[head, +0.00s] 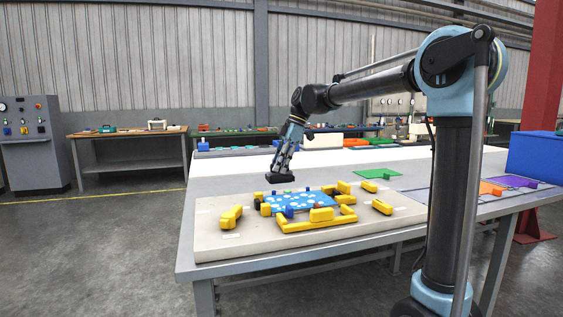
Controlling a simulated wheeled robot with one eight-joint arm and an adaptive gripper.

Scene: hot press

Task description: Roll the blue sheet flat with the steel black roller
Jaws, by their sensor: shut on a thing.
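The blue sheet (300,203) with pale spots lies on a light board on the table, among yellow blocks. My gripper (281,173) hangs above the far left part of the sheet, pointing down and clear of it. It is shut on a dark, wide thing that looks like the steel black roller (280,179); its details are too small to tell. A small blue block (289,212) stands at the sheet's near edge. Nearby yellow blocks hide parts of the sheet's edges.
Yellow blocks stand around the sheet, including a long yellow bar (302,226) in front and a block (231,216) at left. A green mat (385,178) and a blue box (535,155) are to the right. The board's front left is mostly bare.

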